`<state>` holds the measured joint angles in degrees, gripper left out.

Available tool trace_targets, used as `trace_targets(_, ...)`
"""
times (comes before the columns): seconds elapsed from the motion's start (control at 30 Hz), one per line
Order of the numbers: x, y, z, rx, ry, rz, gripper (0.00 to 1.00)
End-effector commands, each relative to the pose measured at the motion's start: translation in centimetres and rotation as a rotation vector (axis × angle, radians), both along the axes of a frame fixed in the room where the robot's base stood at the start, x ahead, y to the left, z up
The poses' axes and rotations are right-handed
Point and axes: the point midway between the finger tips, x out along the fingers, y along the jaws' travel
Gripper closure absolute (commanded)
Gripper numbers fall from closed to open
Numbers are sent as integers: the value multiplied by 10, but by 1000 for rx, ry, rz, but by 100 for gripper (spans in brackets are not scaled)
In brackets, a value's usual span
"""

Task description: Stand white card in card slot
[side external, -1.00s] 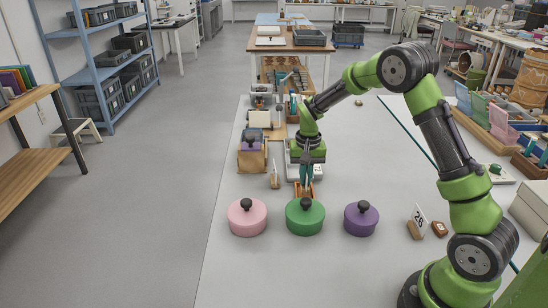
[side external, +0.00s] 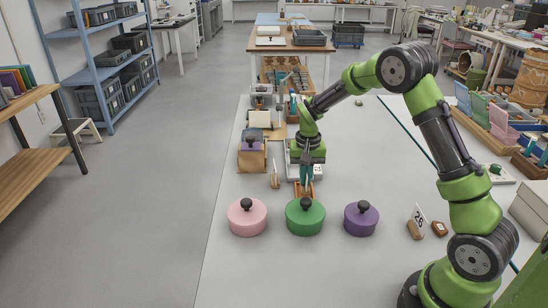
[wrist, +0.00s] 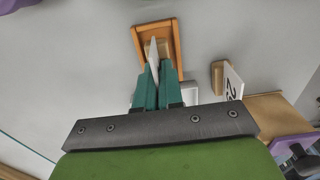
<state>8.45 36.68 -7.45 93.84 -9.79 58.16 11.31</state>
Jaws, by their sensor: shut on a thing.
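My gripper (wrist: 158,76) has teal fingers shut on a thin white card (wrist: 153,52), seen nearly edge-on in the wrist view. The card is over or inside a small orange wooden tray (wrist: 175,38) with a tan piece in it. Whether the card touches the tray is hidden. In the side view my gripper (side external: 305,188) is low at the tray (side external: 317,191), and the card cannot be made out. A wooden block (wrist: 217,77) beside the tray has a white numbered card (wrist: 232,79) at it; the block also shows in the side view (side external: 274,182).
Pink (side external: 247,219), green (side external: 305,219) and purple (side external: 361,220) lidded pots stand in front of the tray. A wooden box (side external: 251,160) stands to its left. A numbered card (side external: 420,213) on a wooden block stands at right. The table between is clear.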

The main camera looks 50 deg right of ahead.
Motion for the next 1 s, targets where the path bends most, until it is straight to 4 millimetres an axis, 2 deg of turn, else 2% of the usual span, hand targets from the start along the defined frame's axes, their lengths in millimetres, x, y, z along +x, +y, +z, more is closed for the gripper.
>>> trace_targets(0.5,0,0,-9,0,1,0,100)
trace_targets(1.0,0,0,-9,0,0,0,100)
